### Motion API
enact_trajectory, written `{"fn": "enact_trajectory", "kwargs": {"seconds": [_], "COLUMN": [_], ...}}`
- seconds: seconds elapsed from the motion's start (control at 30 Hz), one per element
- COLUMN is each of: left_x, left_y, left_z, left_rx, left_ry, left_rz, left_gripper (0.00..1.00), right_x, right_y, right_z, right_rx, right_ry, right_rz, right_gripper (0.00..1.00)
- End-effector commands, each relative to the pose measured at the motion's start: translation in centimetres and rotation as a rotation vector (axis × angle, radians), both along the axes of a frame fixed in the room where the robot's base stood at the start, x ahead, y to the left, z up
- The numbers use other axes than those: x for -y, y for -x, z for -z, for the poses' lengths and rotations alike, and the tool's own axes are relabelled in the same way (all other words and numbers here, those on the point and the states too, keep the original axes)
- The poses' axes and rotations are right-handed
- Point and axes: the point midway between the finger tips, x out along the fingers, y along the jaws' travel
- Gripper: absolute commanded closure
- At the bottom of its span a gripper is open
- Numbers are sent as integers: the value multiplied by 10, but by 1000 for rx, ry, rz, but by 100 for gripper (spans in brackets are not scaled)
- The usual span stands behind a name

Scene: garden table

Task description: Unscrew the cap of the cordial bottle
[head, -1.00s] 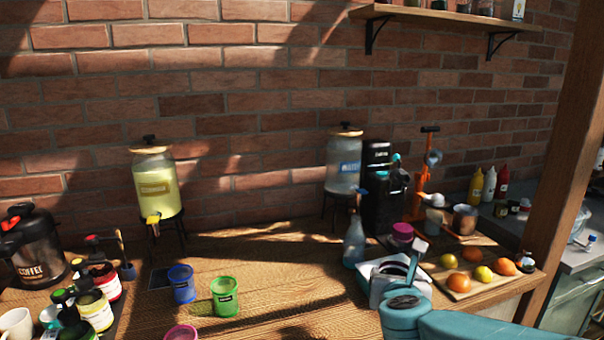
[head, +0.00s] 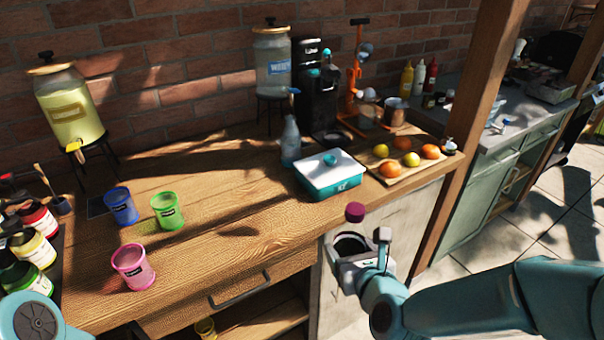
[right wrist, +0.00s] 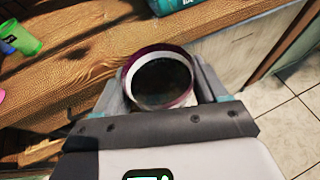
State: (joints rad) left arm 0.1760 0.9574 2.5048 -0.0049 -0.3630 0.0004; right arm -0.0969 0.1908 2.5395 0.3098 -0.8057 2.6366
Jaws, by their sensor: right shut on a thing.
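A small maroon round piece, cap-like (head: 355,212), is at the tips of my right gripper (head: 356,236), just off the front edge of the counter. In the right wrist view, the right gripper (right wrist: 165,85) is shut around this piece, whose maroon rim encircles a dark inside. No bottle shows attached to it. Dark-topped bottles with red (head: 40,219), yellow (head: 35,249) and green (head: 30,282) labels stand at the far left; I cannot tell which, if any, is the cordial bottle. My left gripper is out of view.
A teal box with white lid (head: 330,172) and a fruit board (head: 398,180) are near the counter's right end. Blue (head: 121,206), green (head: 167,211) and pink (head: 133,266) cups stand left. A clear bottle (head: 290,145) stands behind the box. The counter middle is clear.

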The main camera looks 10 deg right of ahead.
Motion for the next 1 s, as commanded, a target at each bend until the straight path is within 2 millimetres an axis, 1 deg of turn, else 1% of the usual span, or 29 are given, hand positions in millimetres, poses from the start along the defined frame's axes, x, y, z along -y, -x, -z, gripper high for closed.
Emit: {"fn": "enact_trajectory", "kwargs": {"seconds": [0.07, 0.17, 0.27, 0.5, 0.6, 0.7, 0.83, 0.87, 0.93, 0.97, 1.0], "left_x": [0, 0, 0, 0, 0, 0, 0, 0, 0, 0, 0], "left_y": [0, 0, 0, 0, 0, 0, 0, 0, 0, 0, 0], "left_z": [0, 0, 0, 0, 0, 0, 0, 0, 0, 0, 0], "left_rx": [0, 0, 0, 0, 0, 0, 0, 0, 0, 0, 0], "left_ry": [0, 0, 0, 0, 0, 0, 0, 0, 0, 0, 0], "left_rz": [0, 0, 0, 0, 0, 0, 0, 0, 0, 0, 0], "left_gripper": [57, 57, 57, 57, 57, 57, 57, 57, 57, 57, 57], "right_x": [-5, -20, -47, -122, -149, -170, -187, -189, -190, -188, -181], "right_y": [-1, -3, -6, -14, -17, -19, -22, -22, -24, -26, -30], "right_z": [-1, -1, 0, 3, 4, 4, 5, 5, 5, 6, 8], "right_rx": [4, 4, 4, 4, 3, 3, 3, 3, 3, 4, 4], "right_ry": [1, 0, 1, 2, 1, 0, 1, 1, 0, -1, -1], "right_rz": [-4, -9, -17, -27, -29, -30, -30, -31, -28, -26, -21], "right_gripper": [83, 83, 83, 83, 83, 83, 83, 100, 100, 100, 100]}}
